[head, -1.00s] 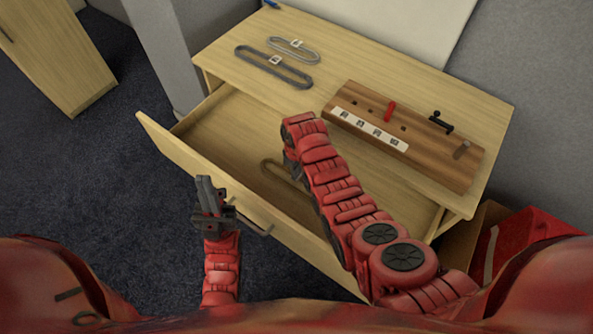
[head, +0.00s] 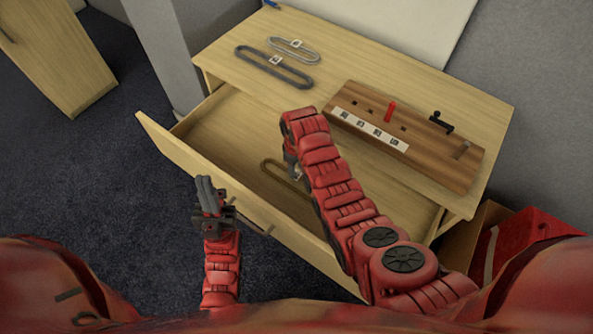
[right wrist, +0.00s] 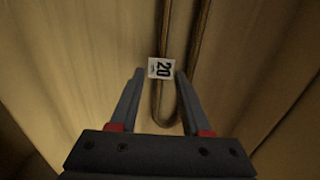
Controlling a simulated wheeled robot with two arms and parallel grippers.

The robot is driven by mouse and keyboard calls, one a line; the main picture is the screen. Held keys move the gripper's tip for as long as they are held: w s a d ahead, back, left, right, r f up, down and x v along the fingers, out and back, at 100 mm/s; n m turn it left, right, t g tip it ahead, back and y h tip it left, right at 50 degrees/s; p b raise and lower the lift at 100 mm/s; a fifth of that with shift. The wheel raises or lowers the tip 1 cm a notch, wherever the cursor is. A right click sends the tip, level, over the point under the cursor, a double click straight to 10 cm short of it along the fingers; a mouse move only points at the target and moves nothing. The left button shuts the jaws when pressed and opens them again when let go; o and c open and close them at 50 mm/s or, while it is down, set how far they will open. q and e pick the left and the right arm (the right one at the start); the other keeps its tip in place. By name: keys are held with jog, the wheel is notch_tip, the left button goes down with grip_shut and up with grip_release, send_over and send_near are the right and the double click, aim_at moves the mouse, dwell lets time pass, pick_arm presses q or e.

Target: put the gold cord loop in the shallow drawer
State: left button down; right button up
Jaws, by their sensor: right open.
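The gold cord loop (head: 272,170) lies on the floor of the open shallow drawer (head: 215,133), partly hidden by my right arm in the head view. In the right wrist view the loop (right wrist: 161,100) runs lengthwise, its rounded end between my fingers, with a white tag (right wrist: 161,68) marked 20. My right gripper (right wrist: 160,73) is open above the loop, with a finger on either side and not closed on it. My left gripper (head: 208,183) is upright just outside the drawer front, by its handle (head: 268,231); its finger gap is unclear.
On the tabletop lie a dark grey loop (head: 262,64) and a lighter grey loop (head: 283,43), both tagged. A box with red contents (head: 520,235) stands at lower right.

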aim_at(297, 175)
notch_tip(297, 175, up, 10)
jog(key=shift+f+p, duration=0.2)
jog(key=shift+p, duration=0.2)
dwell(0.3)
